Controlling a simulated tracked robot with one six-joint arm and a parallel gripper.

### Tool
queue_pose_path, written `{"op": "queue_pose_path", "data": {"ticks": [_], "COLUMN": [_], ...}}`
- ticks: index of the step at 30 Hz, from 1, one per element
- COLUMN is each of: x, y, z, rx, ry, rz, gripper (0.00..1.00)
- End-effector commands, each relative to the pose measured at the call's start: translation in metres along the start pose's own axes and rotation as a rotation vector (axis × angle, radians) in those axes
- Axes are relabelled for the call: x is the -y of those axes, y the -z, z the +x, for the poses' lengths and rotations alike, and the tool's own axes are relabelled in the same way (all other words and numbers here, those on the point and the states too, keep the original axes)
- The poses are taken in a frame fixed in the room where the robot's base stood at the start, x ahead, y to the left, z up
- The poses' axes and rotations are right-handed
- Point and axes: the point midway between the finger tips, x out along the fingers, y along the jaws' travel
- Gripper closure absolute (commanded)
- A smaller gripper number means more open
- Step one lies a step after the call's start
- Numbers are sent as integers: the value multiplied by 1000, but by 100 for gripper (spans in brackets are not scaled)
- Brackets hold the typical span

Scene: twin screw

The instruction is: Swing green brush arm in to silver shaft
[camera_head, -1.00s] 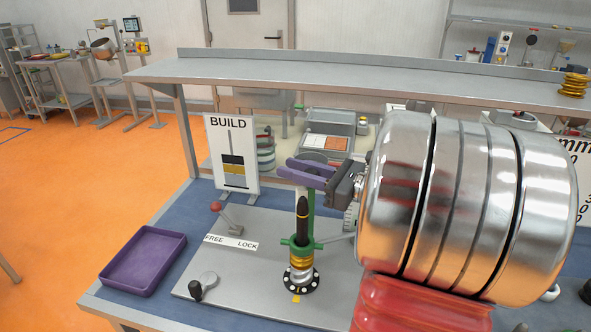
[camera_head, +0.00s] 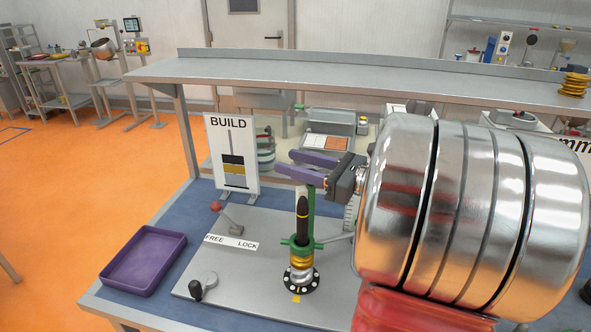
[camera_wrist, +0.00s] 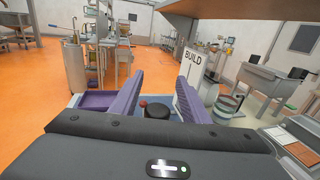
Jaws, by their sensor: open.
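The green brush arm (camera_head: 312,203) stands as an upright green post behind the shaft, and a green collar with side stubs sits around the shaft. The shaft (camera_head: 302,213) is upright, with a dark pointed top, gold rings below the collar and silver near its black flange. My gripper (camera_head: 285,163) is open and empty, its two purple fingers pointing left just above the post's top. The wrist view also shows my gripper (camera_wrist: 160,75) with its fingers apart. A dark round top (camera_wrist: 157,112) shows between the finger bases. Whether any finger touches the post cannot be told.
A BUILD sign (camera_head: 231,152) stands left of my fingers. A purple tray (camera_head: 143,260) lies at the left. A grey shelf (camera_head: 350,68) spans behind. My arm hides the right side.

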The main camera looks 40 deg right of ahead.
Motion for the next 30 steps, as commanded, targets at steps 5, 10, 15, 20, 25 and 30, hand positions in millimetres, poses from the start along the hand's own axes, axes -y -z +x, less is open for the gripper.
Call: {"op": "queue_pose_path", "data": {"ticks": [5,10,15,20,25,30], "x": [-1,-1,-1,-1,-1,-4], "y": [-30,-58,-77,-83,-83,-81], "z": [0,0,0,0,0,2], "rx": [0,0,-1,-1,0,-7], "ry": [-1,-1,-1,-1,-1,-7], "rz": [-6,-6,-3,0,0,-6], "gripper": [58,58,58,58,58,67]}}
